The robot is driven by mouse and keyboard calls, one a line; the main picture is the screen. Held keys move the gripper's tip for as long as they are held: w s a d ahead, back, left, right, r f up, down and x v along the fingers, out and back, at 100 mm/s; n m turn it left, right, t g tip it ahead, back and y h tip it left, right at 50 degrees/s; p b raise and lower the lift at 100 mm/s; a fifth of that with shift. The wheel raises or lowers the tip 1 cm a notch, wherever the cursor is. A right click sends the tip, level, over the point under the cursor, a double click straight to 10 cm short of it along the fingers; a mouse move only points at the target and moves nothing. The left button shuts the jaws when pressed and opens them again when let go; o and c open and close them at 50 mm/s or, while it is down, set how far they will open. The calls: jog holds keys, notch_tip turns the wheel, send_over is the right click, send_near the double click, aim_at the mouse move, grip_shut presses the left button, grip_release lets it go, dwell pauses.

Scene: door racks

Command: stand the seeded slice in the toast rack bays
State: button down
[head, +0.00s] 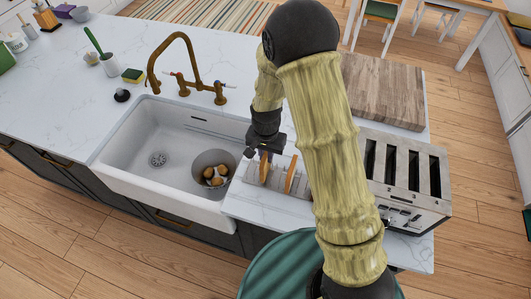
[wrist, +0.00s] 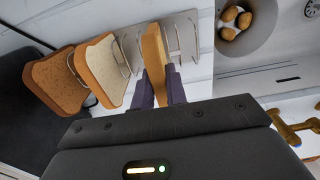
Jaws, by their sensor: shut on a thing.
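My gripper (wrist: 160,97) is shut on a slice of bread (wrist: 154,50), which I see edge-on between the two purple fingers. Its faces are turned away, so I cannot tell whether it has seeds. The held slice (head: 264,167) is upright in or just over the sink-side part of the toast rack (head: 247,176); its lower edge is unclear. The rack's wire dividers (wrist: 182,35) show beside it in the wrist view. A paler slice (wrist: 108,72) with a brown crust stands farther left, and a darker speckled slice (wrist: 57,82) is beyond it. Another slice (head: 290,173) shows in the head view.
A silver toaster (head: 405,180) stands right of the rack, with a wooden board (head: 386,92) behind it. The white sink (head: 160,130) is to the left, holding a grey bowl (head: 213,160) with several brown round items. A brass faucet (head: 180,65) rises behind the sink.

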jog(key=shift+s+a+f, duration=0.1)
jog(key=shift+f, duration=0.05)
jog(key=c, duration=1.3)
grip_release()
jog(key=shift+a, duration=0.1)
jog(key=shift+c, duration=0.2)
notch_tip(320, 180, up, 17)
jog(key=b, duration=0.3)
jog(key=shift+r+b, duration=0.2)
jog(key=shift+b, duration=0.2)
